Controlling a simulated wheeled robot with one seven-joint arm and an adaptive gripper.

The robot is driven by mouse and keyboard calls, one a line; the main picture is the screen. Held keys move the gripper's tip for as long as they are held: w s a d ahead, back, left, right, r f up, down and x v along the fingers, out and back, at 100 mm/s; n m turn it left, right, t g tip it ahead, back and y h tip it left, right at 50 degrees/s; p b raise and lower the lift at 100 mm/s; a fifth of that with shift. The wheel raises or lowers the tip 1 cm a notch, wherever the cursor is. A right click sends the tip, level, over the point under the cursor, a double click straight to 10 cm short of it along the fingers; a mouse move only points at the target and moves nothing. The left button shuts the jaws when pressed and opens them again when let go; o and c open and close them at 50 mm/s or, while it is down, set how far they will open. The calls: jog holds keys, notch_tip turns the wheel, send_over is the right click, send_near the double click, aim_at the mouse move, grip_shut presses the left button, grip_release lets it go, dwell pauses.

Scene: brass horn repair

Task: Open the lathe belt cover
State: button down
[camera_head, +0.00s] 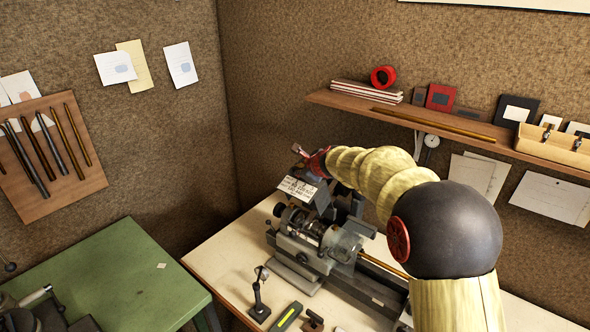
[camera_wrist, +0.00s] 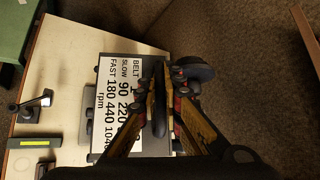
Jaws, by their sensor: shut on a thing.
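The lathe belt cover (camera_head: 303,190) is a dark box-like lid with a white speed label. In the head view it sits tilted above the headstock at the left end of the lathe (camera_head: 318,245). The label (camera_wrist: 122,98) faces the wrist view and reads BELT, SLOW, FAST and rpm. My gripper (camera_wrist: 160,82) is shut on a dark, narrow handle (camera_wrist: 159,115) on the cover, with one finger on each side. In the head view my gripper (camera_head: 309,158) is at the cover's upper edge, and my arm hides part of the lathe behind it.
A small black stand (camera_head: 260,295) and a dark bar with a yellow-green strip (camera_head: 287,317) lie on the pale bench (camera_head: 225,262) in front. A wooden shelf (camera_head: 350,104) runs along the wall behind my arm. A green table (camera_head: 120,280) stands left.

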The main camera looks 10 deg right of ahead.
jog(key=shift+w+d+r+p, duration=0.35)
jog(key=shift+r+p, duration=0.05)
jog(key=shift+p, duration=0.1)
jog(key=shift+w+d+p, duration=0.3)
jog(key=shift+d, duration=0.05)
jog(key=c, duration=2)
grip_release()
jog(key=shift+o, duration=0.2)
jog(key=v, duration=1.2)
